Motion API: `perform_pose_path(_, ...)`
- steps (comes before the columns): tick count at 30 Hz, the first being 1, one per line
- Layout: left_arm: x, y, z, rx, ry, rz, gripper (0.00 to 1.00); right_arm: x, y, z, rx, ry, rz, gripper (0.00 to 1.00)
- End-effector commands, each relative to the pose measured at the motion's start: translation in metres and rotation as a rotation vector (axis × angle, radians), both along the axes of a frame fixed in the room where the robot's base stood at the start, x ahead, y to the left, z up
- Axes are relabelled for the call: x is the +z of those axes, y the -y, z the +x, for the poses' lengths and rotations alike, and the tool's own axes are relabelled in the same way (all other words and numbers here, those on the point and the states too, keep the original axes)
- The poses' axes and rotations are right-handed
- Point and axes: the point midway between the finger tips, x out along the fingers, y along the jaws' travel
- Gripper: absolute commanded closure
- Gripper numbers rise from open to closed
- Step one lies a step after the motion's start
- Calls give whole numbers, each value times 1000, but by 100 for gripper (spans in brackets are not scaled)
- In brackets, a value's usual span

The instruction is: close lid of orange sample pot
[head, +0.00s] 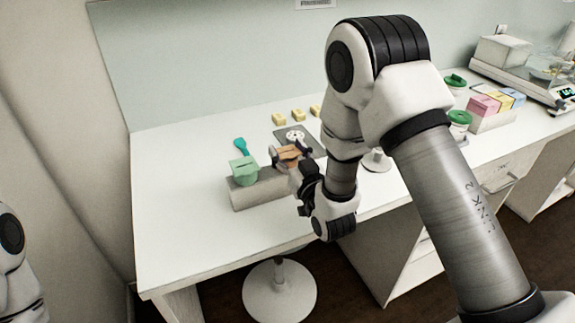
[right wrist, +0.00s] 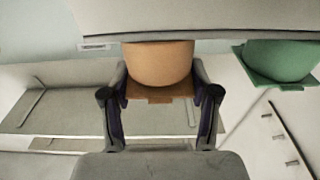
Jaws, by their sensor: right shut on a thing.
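The orange sample pot (head: 288,153) stands at the right end of a grey block (head: 262,188), partly hidden by my right gripper (head: 291,157). In the right wrist view, which looks upside down, the rounded orange pot (right wrist: 158,62) lies between the two fingers of my right gripper (right wrist: 160,92). Its flat orange lid or rim piece (right wrist: 160,91) with a small tab shows at finger level. The fingers are shut on the orange pot at that level. I cannot tell if the lid is fully down. My left gripper is out of view.
A green pot (head: 243,171) stands beside it on the block. Green-lidded jars (head: 459,119) and a scale are right. The table's left front is clear.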

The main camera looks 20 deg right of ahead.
Motion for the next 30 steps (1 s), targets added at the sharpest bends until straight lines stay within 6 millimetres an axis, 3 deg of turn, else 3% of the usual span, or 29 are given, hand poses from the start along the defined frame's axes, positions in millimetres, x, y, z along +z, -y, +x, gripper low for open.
perform_pose_path(9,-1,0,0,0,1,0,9,0,0,0,0,7,0,75)
perform_pose_path(10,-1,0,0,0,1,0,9,0,0,0,0,7,0,36)
perform_pose_path(12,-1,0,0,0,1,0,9,0,0,0,0,6,0,15)
perform_pose_path(23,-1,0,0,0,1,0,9,0,0,-3,0,5,0,15)
perform_pose_path(30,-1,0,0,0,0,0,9,-6,2,-45,0,1,1,15)
